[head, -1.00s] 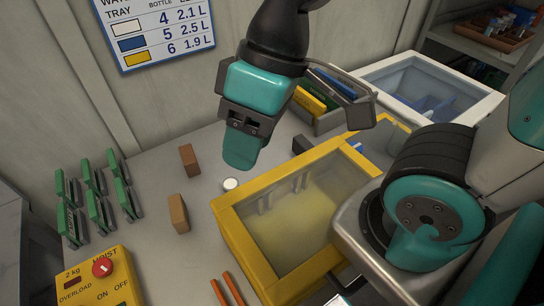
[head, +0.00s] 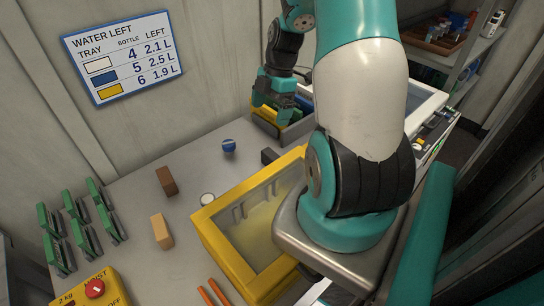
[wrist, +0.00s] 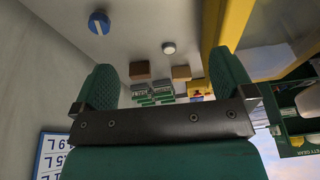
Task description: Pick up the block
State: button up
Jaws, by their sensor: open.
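Two blocks stand on the grey bench, and I cannot tell which one the task means. One is a dark brown block (head: 166,181). The other is a lighter tan block (head: 161,232), nearer to me. In the wrist view the brown block (wrist: 139,70) and the tan block (wrist: 181,73) show small and far off between the fingers. My gripper (head: 273,108) is at the back of the bench, right of both blocks and well apart from them. In the wrist view my gripper (wrist: 165,72) has its green fingers wide apart, with nothing held.
A yellow-framed bin (head: 227,245) stands right of the blocks, with a white round piece (head: 207,199) beside it. A blue knob (head: 229,146) is behind. Several green clips (head: 82,225) and a yellow control box (head: 92,292) are at left. The bench around the blocks is mostly clear.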

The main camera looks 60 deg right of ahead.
aim_at(273, 154)
jog(key=shift+n, duration=0.4)
jog(key=f+p, duration=0.1)
jog(key=f, duration=0.3)
jog(key=s+f+p, duration=0.1)
jog(key=f, duration=0.3)
jog(key=f+p, duration=0.1)
jog(key=f, duration=0.3)
jog(key=shift+s+d+f, duration=0.15)
jog(key=shift+s+d, duration=0.1)
jog(key=shift+w+d+p+x, duration=0.1)
jog(key=shift+p+x, duration=0.7)
jog(key=shift+x, duration=0.8)
jog(key=shift+w+d+p+x, duration=0.15)
jog(key=shift+p+x, duration=0.65)
jog(key=shift+x, duration=0.8)
jog(key=c, duration=0.9)
